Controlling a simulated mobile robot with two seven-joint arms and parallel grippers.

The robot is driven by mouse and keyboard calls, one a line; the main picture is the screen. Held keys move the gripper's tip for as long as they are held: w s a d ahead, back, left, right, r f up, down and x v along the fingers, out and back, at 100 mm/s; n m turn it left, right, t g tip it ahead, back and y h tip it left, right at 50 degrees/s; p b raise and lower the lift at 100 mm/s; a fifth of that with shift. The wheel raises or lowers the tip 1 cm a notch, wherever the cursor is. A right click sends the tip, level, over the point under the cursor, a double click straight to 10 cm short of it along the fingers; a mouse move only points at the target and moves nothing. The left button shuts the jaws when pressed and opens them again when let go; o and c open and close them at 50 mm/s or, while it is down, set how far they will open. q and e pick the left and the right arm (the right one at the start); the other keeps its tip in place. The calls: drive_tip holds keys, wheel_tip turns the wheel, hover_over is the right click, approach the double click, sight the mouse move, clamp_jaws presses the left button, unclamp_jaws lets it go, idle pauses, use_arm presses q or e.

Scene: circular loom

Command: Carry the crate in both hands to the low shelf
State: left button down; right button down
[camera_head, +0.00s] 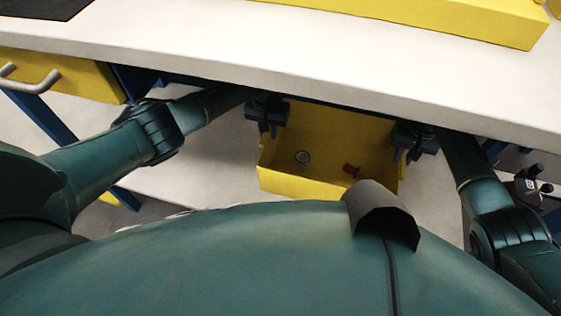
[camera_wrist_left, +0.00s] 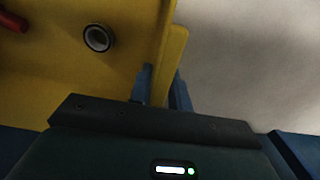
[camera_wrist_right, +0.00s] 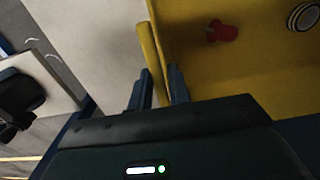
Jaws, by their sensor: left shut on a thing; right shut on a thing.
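The yellow crate (camera_head: 300,184) is in the middle of the head view, partly under the worktop's near edge, which hides its far side. My left gripper (camera_head: 268,124) is shut on its left wall, and my right gripper (camera_head: 410,148) is shut on its right wall. Both wrist views show the fingers around the crate's rim. A ring-shaped roll (camera_head: 302,158) and a small red object (camera_head: 351,170) lie inside the crate. A pale low shelf (camera_head: 205,150) shows below the worktop, beneath the crate. I cannot tell whether the crate touches it.
The white worktop (camera_head: 230,45) overhangs the crate and both grippers. A long yellow box (camera_head: 450,22) and a dark mat (camera_head: 40,8) lie on it. A yellow drawer (camera_head: 75,78) with a grey handle and blue legs stand at the left. My own body hides the foreground.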

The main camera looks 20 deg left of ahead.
use_arm(q)
drive_tip(key=shift+f+b, duration=0.5)
drive_tip(key=shift+f, duration=0.2)
use_arm(e)
drive_tip(key=shift+f, duration=0.7)
use_arm(q)
drive_tip(key=c, duration=1.3)
unclamp_jaws()
drive_tip(key=shift+r, duration=0.1)
use_arm(e)
drive_tip(key=c, duration=1.3)
unclamp_jaws()
drive_tip(key=shift+r, duration=0.15)
